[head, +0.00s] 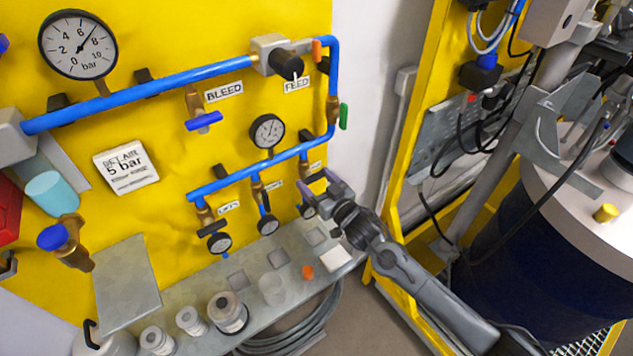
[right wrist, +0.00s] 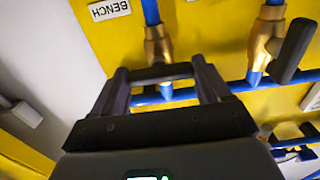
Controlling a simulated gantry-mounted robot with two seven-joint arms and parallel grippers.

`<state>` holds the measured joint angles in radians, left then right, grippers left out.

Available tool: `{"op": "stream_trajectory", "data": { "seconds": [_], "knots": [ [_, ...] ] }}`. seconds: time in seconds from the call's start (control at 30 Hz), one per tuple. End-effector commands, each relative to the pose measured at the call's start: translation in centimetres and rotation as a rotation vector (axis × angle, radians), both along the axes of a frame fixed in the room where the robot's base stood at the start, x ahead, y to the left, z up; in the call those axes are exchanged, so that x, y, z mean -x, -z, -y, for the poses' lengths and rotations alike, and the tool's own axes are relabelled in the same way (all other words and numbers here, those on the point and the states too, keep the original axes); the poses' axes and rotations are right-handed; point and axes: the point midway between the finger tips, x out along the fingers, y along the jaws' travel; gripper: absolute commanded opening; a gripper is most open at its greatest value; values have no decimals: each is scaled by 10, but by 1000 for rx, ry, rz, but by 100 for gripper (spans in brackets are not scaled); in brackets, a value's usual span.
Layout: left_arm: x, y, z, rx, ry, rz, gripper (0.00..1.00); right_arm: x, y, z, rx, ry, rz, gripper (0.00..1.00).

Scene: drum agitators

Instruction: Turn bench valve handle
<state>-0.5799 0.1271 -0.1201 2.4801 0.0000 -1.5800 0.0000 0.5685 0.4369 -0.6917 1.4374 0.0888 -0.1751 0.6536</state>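The bench valve has a brass body (right wrist: 157,45) with a black handle (right wrist: 160,72) lying crosswise in the right wrist view, below the upside-down BENCH label (right wrist: 110,9). My right gripper (right wrist: 160,88) is open, with one finger at each end of the handle, so the handle lies across the gap. I cannot tell whether the fingers touch it. In the head view my right gripper (head: 322,184) is up at the right end of the lower blue pipe and hides most of this valve. My left gripper is not in view.
A neighbouring brass valve with a black handle (right wrist: 293,50) sits close to the right in the right wrist view. The lower blue pipe (head: 237,177) runs along the yellow panel. A metal shelf (head: 250,257) with jars lies below. A yellow frame (head: 400,190) stands right of the panel.

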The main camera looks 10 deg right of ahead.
Motion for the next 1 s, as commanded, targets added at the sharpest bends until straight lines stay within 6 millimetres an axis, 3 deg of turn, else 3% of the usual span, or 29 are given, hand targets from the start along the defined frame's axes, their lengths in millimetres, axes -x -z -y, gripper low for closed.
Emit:
{"op": "stream_trajectory", "data": {
  "seconds": [0.03, 0.17, 0.57, 1.0],
  "knots": [
    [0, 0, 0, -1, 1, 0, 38, 0, 0, 0, 0, 0, 0, 63],
    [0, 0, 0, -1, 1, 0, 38, 0, 0, 0, 0, 0, 0, 46],
    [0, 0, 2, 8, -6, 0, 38, 0, 0, 0, 76, 0, 29, 46],
    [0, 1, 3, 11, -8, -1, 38, 0, 1, 0, 413, 0, 159, 46]
  ]
}}
